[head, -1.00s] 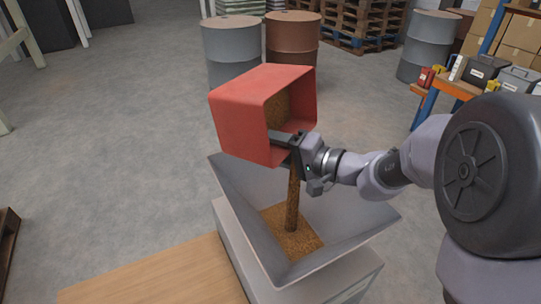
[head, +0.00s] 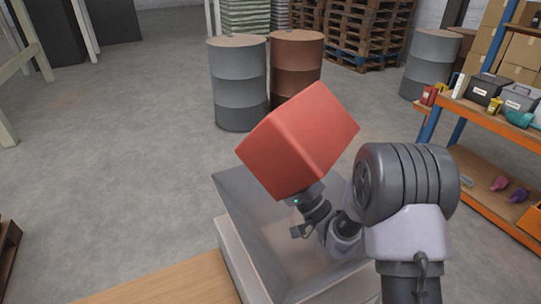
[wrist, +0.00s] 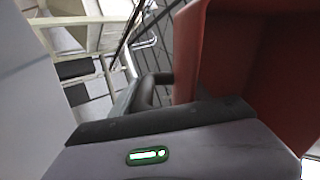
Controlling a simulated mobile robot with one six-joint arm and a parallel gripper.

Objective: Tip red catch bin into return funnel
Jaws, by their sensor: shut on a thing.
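The red catch bin (head: 300,140) is tilted in the air above the return funnel, its outer faces toward the head camera and its opening out of sight. The grey return funnel (head: 240,205) stands open below it, its inside partly hidden by my arm. No stream of grain shows. My gripper (head: 304,193) is shut on the bin at its lower edge. The wrist view shows the red bin (wrist: 285,75) close up on the right, above the gripper body.
A wooden board (head: 165,283) lies left of the funnel. A grey drum (head: 238,85) and a brown drum (head: 297,65) stand behind the bin. An orange-framed shelf (head: 490,125) with small goods is at right.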

